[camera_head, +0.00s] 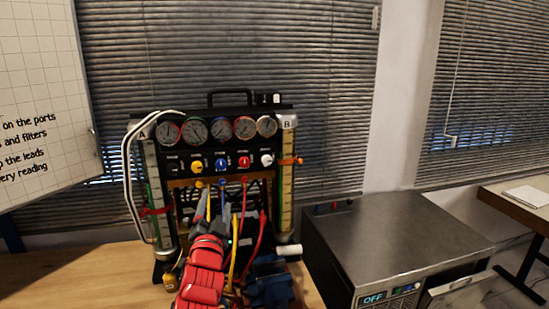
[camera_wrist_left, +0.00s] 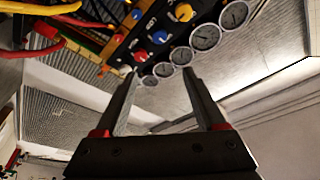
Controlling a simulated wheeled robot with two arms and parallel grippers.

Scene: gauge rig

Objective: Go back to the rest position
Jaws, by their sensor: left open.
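The gauge rig (camera_head: 222,150) stands on the wooden bench against the window blinds, with a row of round dials, coloured knobs and hoses. My left gripper (camera_head: 218,203) is in front of the rig's lower part, at the end of my red arm. In the left wrist view its two dark fingers (camera_wrist_left: 160,74) are spread apart with nothing between them. The rig's dials (camera_wrist_left: 205,37) and knobs (camera_wrist_left: 160,37) show beyond the fingertips. I cannot make out my right gripper.
Yellow and red leads (camera_head: 235,247) hang close beside my left gripper. A blue and dark object (camera_head: 270,287) is low to its right, unclear. A metal box (camera_head: 392,237) showing OFF stands to the right. A whiteboard (camera_head: 40,90) is at the left. The bench's left part (camera_head: 75,280) is clear.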

